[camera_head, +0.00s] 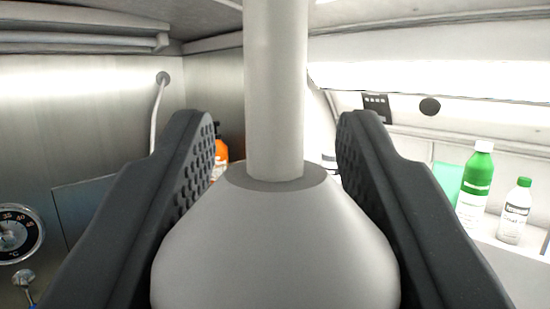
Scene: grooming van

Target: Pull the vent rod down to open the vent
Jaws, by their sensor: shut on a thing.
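The vent rod (275,95) is a pale grey vertical bar that comes down from the top edge of the view. Its lower end widens into a large grey rounded knob (275,250). My gripper (272,150) has its two black padded fingers on either side of the knob, shut on it. The fingertips reach up past the knob's shoulder beside the rod, with gaps between them and the thin bar. The vent itself and the rod's upper end are out of view.
A round dial (15,235) is on the metal wall at left, near a pale hose (158,115). An orange bottle (220,155) stands behind the left finger. A green bottle (475,185) and a white bottle (515,210) stand on a shelf at right.

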